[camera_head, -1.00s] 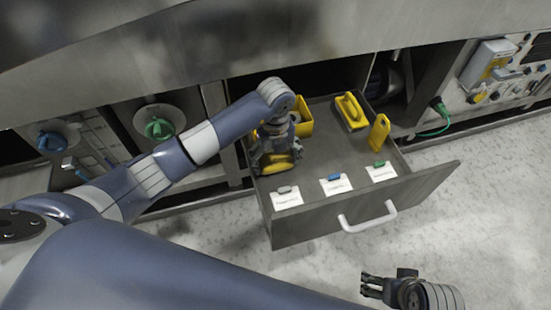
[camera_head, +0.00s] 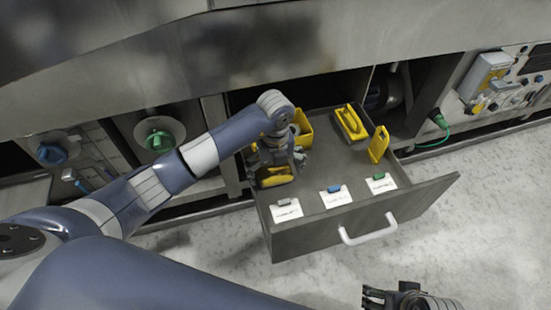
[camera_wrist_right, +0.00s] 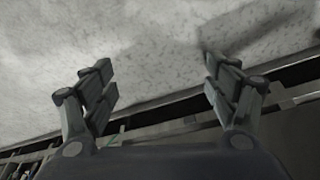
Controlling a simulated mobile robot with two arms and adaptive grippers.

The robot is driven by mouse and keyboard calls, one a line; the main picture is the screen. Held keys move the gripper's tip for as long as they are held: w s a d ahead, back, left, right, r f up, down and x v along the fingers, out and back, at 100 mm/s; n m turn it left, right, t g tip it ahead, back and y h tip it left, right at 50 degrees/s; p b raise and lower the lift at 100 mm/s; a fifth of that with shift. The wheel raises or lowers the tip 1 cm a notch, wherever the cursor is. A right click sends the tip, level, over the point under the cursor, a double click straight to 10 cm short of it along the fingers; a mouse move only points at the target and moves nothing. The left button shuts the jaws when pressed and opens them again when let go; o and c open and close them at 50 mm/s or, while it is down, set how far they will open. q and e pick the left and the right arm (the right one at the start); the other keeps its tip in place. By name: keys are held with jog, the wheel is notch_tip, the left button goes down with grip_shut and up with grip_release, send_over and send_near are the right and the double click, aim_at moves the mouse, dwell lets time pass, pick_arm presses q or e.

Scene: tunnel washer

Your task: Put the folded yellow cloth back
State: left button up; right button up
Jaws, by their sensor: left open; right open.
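A yellow object (camera_head: 275,177) lies at the left front of the open drawer (camera_head: 330,221), right by my left gripper (camera_head: 280,165). My gripper partly covers it, so I cannot tell for sure whether it is the folded yellow cloth. My left gripper reaches down into the drawer and is open; its fingers are hard to make out against the yellow. My right gripper (camera_head: 367,297) is in front of the drawer, low in the head view, open and empty. In the right wrist view its two fingers (camera_wrist_right: 160,88) are spread wide above the floor.
The drawer also holds a yellow bin (camera_head: 304,127), a yellow tray (camera_head: 349,121) and an upright yellow piece (camera_head: 379,144). White labels with grey, blue (camera_head: 334,190) and green clips line its front. Its middle is clear. A white handle (camera_head: 368,230) sticks out. A metal overhang (camera_head: 330,60) is above.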

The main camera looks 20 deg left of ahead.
aim_at(275, 173)
pick_arm(q)
notch_tip(275, 173, up, 12)
jog(key=p, duration=0.2)
pick_arm(e)
notch_tip(275, 173, down, 9)
jog(key=shift+a+g, duration=0.15)
jog(key=shift+g, duration=0.15)
